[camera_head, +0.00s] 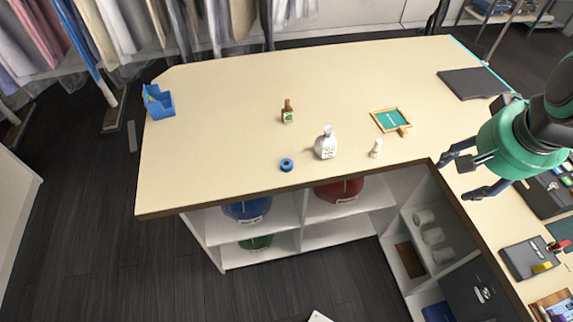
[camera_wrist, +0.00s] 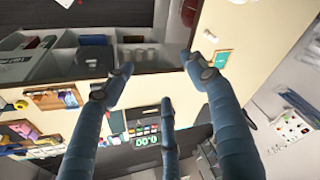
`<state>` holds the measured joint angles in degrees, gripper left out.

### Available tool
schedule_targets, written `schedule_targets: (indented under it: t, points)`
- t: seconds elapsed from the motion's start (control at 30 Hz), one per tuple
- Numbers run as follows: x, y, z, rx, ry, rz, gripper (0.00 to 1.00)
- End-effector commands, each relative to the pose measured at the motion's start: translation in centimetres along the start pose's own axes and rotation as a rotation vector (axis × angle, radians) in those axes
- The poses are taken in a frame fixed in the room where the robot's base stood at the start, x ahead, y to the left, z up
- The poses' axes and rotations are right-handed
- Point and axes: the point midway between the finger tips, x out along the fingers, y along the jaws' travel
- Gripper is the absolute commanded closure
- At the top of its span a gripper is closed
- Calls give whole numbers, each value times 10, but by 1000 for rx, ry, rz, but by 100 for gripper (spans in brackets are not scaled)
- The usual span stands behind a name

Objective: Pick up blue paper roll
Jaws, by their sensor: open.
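The blue paper roll (camera_head: 287,165) is a small blue ring with a dark centre, lying near the front edge of the cream counter (camera_head: 215,140). I do not make it out in the wrist view. My gripper (camera_head: 456,178) is at the right, above the inner corner of the counter, far to the right of the roll. Its fingers are spread and nothing is between them. In the wrist view my gripper (camera_wrist: 158,64) shows dark blue fingers apart, over shelving and the counter.
A white bottle (camera_head: 326,146) stands just right of the roll, with a small white piece (camera_head: 376,148) beyond. A small brown bottle (camera_head: 288,111), a green framed board (camera_head: 391,119) and a blue box (camera_head: 158,102) are also on the counter. The left half is mostly clear.

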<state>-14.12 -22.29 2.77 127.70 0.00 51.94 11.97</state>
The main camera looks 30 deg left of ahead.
Motion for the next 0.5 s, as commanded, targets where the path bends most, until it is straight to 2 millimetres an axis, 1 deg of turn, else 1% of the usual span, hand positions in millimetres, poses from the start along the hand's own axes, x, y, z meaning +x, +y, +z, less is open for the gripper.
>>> schedule_targets:
  t: [0.03,0.17,0.2,0.37,0.5]
  points:
    - [6,-12,-9,-6,-17,-4,43]
    - [21,-41,-29,-11,-48,-12,43]
    - [26,-51,-35,-13,-58,-14,43]
    - [48,-92,-55,-20,-98,-19,43]
    - [71,-130,-68,-27,-132,-20,43]
